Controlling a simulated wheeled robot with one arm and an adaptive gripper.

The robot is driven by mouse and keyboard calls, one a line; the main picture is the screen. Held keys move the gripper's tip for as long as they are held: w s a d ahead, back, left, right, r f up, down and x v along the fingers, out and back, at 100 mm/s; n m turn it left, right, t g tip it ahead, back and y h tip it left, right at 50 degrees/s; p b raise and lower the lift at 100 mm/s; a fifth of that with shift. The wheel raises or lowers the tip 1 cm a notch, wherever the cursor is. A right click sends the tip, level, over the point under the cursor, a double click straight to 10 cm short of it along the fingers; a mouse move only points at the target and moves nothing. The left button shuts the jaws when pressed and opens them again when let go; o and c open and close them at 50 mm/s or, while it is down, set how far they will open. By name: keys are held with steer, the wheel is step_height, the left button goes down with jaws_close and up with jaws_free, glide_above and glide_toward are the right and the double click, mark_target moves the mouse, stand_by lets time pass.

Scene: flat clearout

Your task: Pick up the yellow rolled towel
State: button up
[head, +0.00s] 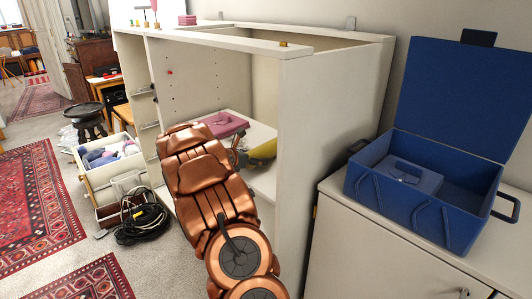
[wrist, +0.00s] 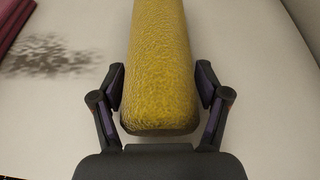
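The yellow rolled towel (wrist: 160,65) lies on a pale shelf surface, running away from me in the wrist view. In the head view the towel (head: 263,151) shows inside the white cabinet, partly hidden by my arm and the cabinet's side panel. My gripper (wrist: 160,92) is open, with one finger on each side of the towel's near end. Narrow gaps seem to show between the finger pads and the towel, so contact is not clear. In the head view my gripper is mostly hidden behind my copper arm.
A pink folded item (head: 224,124) lies on the shelf left of the towel. The cabinet's side panel (head: 318,150) stands close to the right of my arm. A blue open case (head: 425,190) sits on a cabinet at right.

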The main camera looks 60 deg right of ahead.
steer(key=c, duration=0.8)
steer(key=shift+c, duration=0.3)
